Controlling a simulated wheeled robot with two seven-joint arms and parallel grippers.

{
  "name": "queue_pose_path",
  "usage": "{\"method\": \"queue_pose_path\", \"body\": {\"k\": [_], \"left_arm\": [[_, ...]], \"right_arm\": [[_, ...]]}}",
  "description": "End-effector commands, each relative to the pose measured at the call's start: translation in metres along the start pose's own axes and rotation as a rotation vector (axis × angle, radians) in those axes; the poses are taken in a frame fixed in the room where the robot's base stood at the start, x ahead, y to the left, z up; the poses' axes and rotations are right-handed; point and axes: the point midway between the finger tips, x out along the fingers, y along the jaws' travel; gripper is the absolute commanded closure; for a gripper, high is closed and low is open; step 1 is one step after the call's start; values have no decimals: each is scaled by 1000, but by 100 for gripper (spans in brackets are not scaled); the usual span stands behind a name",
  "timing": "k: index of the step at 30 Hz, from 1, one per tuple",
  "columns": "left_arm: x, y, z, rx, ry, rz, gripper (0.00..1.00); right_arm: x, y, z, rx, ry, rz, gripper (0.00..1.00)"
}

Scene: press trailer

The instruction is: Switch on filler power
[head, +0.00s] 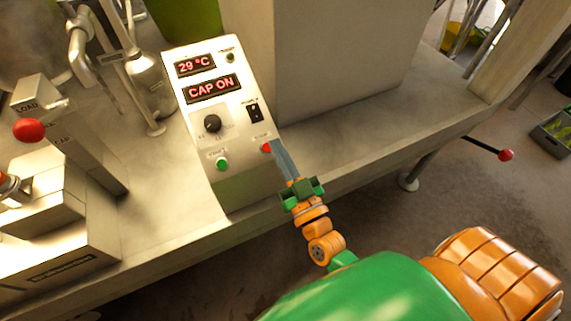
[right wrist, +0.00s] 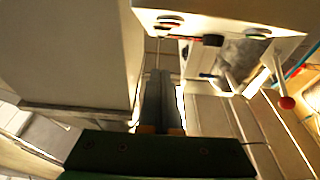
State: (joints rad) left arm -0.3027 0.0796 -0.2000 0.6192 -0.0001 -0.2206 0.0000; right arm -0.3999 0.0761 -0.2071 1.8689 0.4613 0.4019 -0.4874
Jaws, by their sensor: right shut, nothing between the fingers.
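The sloped white control panel (head: 228,165) has two displays reading "29 °C" and "CAP ON". A black rocker switch (head: 254,111) sits on its right side, below a small dark green lamp or button (head: 230,57). A black knob (head: 212,123) is left of the switch. A green button (head: 222,163) and a red button (head: 266,147) are lower down. My right gripper (head: 276,146) is shut and empty, its tips beside the red button and below the rocker switch. I cannot tell whether they touch the panel. The shut fingers also show in the right wrist view (right wrist: 160,95). My left gripper is out of view.
A tall grey housing (head: 335,60) rises right behind the panel. On the left are a metal block with a red ball lever (head: 29,130) and steel pipes. Another red-tipped lever (head: 505,155) sticks out at right. The bench (head: 400,115) right of the panel is bare.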

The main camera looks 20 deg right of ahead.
Motion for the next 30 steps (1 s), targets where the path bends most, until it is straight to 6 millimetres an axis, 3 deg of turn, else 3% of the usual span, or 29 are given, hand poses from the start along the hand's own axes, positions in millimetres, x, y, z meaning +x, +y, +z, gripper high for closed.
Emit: {"method": "queue_pose_path", "body": {"k": [3,7,21,23,26,29,30], "left_arm": [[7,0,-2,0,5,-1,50],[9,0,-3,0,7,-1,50],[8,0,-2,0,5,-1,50],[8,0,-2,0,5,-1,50],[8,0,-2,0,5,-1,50],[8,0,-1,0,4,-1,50],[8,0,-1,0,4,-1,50]], "right_arm": [[-19,0,5,-1,-2,-1,100],[-28,0,4,0,0,-1,100],[-30,0,3,0,0,0,100],[-31,-1,12,-3,-23,-8,100],[-42,-10,65,-19,-178,-55,100],[-83,-18,157,-41,-471,-126,100],[-107,-18,193,-48,-602,-149,100]]}}
